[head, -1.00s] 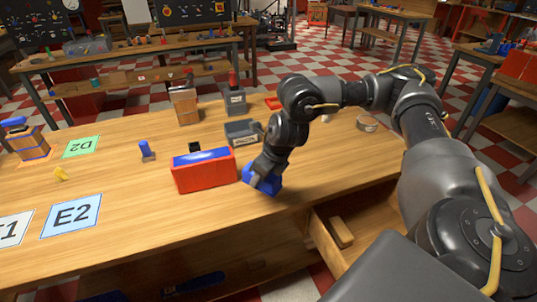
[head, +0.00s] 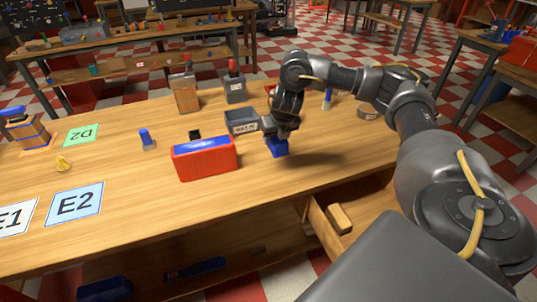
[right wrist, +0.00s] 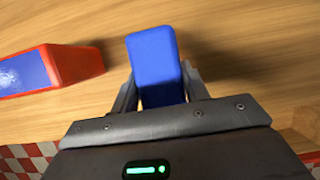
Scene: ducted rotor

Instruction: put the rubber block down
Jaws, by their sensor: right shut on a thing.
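The rubber block, a blue piece, shows in the head view (head: 278,147) below the fingers of my right gripper (head: 277,139). In the right wrist view the blue block (right wrist: 157,62) stands out between the two fingers of my right gripper (right wrist: 160,90), which is shut on it. The block is over the bench top, to the right of the red box. I cannot tell whether its underside touches the wood. My left gripper is not in view.
A red box with a blue top (head: 205,158) stands left of the block; a grey bin (head: 241,121) is close behind. An open drawer (head: 325,228) with a wooden piece (head: 340,219) juts from the bench front. Bench top (head: 345,150) right of the block is clear.

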